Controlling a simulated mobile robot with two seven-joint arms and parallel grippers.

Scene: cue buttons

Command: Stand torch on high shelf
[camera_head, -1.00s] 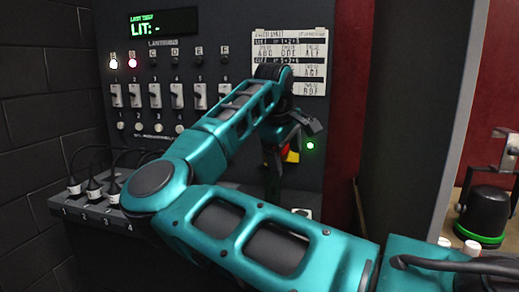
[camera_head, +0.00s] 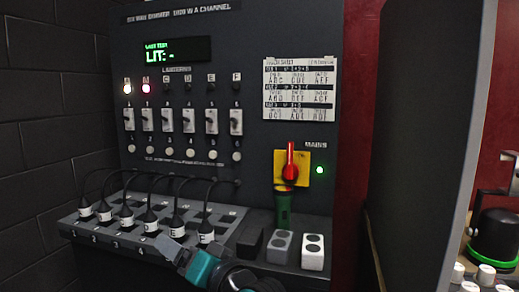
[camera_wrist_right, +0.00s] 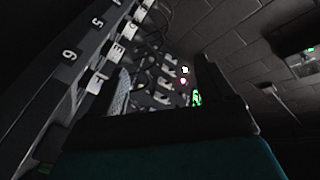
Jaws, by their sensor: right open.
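The torch (camera_head: 283,210) looks like a dark green cylinder with a reddish top. It stands upright on the ledge at the foot of the panel, under the red mains switch (camera_head: 291,160). My right gripper (camera_head: 172,250) is low in the head view, left of the torch and apart from it, close to the plugs. Its fingers are hard to make out there, but it is open and holds nothing I can see. In the right wrist view a dark finger and teal link fill the lower part. My left gripper is not in view. I see no high shelf.
Several cabled plugs (camera_head: 178,226) stand in the numbered ledge (camera_head: 75,222). Dark, grey and white blocks (camera_head: 313,252) sit in front of the torch. A dark partition (camera_head: 425,150) rises on the right, with a black lamp (camera_head: 495,232) beyond.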

